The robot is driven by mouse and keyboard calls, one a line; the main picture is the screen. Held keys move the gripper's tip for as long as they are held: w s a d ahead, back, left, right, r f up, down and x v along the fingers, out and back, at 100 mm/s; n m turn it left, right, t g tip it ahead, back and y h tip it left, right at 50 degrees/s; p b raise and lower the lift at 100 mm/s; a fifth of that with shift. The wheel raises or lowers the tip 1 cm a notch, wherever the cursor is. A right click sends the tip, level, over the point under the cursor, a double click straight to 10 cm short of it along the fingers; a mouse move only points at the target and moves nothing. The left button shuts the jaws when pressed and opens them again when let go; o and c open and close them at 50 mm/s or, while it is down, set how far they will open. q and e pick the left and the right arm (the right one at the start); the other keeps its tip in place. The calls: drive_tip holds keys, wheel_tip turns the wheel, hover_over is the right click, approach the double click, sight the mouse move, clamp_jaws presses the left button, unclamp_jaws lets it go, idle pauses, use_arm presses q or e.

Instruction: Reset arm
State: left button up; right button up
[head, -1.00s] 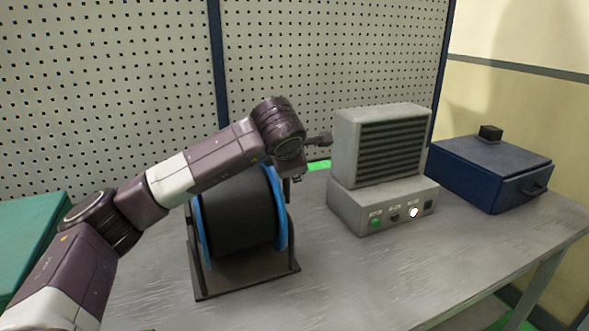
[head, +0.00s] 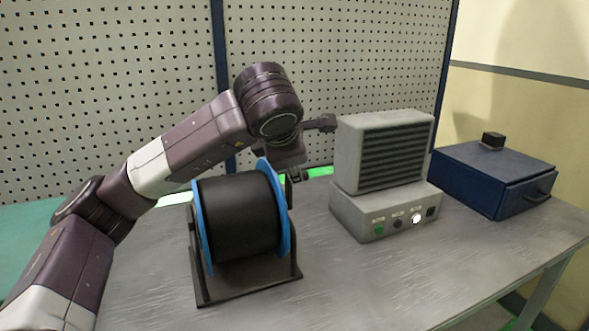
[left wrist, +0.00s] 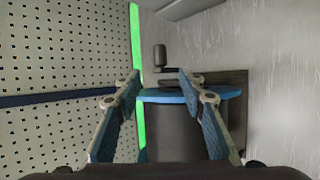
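My left arm (head: 190,148) reaches in from the left in the head view, with its wrist (head: 268,100) raised behind and above the black spool (head: 238,215). The spool has blue flanges and sits in a dark stand (head: 245,284). In the left wrist view my left gripper (left wrist: 160,84) is open, its two blue-padded fingers wide apart. Nothing is held between them; the spool (left wrist: 173,130) and its blue rim show beyond. In the head view the fingers are mostly hidden behind the wrist and spool. My right gripper is in neither view.
A grey vented box with buttons (head: 385,213) stands right of the spool, close to my wrist. A dark blue box (head: 490,175) is farther right. A pegboard wall (head: 330,50) rises behind. The table front (head: 400,275) is clear.

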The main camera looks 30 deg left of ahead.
use_arm(q)
drive_tip(key=shift+v, duration=0.85)
